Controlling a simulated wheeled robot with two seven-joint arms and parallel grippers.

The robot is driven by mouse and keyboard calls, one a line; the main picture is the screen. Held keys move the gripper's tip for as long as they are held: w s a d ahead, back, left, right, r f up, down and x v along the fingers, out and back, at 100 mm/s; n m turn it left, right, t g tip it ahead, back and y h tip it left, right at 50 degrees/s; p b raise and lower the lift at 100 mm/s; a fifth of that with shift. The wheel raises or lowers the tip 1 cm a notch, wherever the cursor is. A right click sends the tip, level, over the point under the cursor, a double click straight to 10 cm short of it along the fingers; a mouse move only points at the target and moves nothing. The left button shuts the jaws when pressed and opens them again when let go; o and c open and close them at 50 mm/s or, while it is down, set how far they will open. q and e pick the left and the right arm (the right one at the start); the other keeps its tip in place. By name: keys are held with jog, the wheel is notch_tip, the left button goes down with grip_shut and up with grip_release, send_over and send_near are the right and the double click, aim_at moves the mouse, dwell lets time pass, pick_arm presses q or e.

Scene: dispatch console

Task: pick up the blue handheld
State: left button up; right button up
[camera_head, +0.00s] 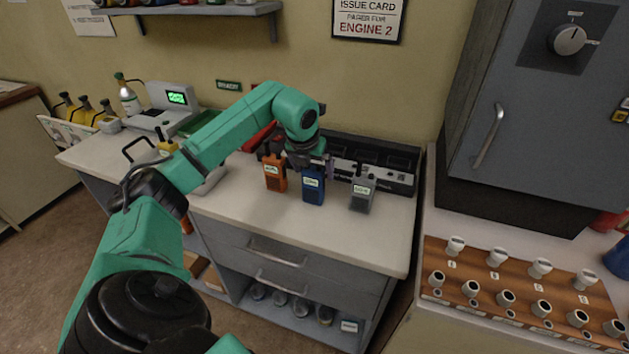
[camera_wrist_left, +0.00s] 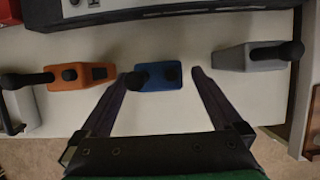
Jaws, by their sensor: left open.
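The blue handheld (camera_head: 313,187) stands upright on the white counter, between an orange handheld (camera_head: 275,174) on its left and a grey handheld (camera_head: 361,195) on its right. My left gripper (camera_head: 309,160) is above and around the top of the blue handheld. In the left wrist view, the blue handheld (camera_wrist_left: 160,78) shows from above, with its dark antenna and knob. The two fingers of my left gripper (camera_wrist_left: 160,73) are apart, one on each side of it, with a gap visible on the right side. My right gripper is not in view.
A black charger rack (camera_head: 372,160) stands along the wall behind the handhelds. The orange handheld (camera_wrist_left: 80,76) and grey handheld (camera_wrist_left: 250,56) flank the fingers closely. A grey cabinet (camera_head: 540,110) stands at right. The counter's front strip (camera_head: 340,235) is clear.

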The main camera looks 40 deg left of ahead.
pick_arm(q)
jog(key=shift+x, duration=1.25)
jog(key=shift+a, duration=0.1)
jog(key=c, duration=1.3)
grip_shut()
jog(key=shift+r, duration=0.15)
